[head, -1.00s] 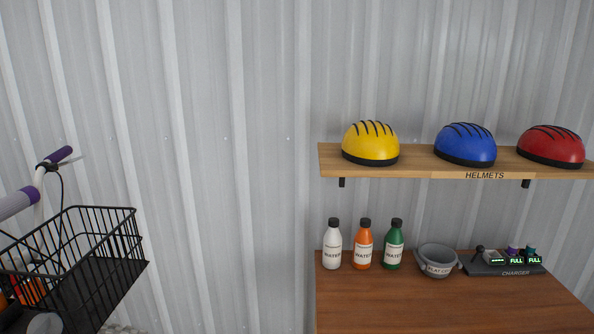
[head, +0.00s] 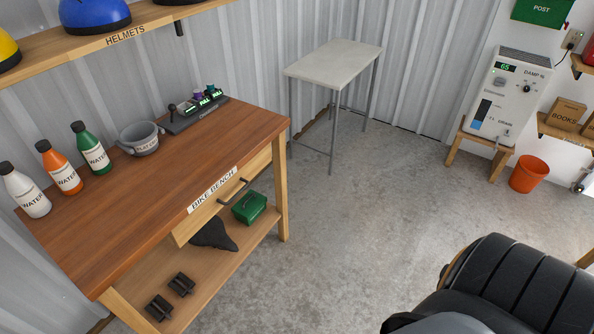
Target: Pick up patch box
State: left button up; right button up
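The bench (head: 180,170) has a brown wooden top and a drawer front marked BIKE BENCH (head: 220,195). Neither of my grippers shows in the head view.
A black saddle (head: 213,234) and two dark pedals (head: 170,295) share the lower shelf. Bottles (head: 90,148), a grey bowl (head: 141,139) and a charger (head: 195,113) stand on top. A pale side table (head: 335,62) stands beyond. The concrete floor right of the bench is clear.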

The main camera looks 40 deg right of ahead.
aim_at(249, 224)
jog(key=z, duration=0.8)
jog(key=i+l+u, duration=0.1)
jog(key=u, duration=0.25)
jog(key=i+l+u, duration=0.1)
jog(key=l+u, duration=0.6)
jog(key=i+j, duration=0.05)
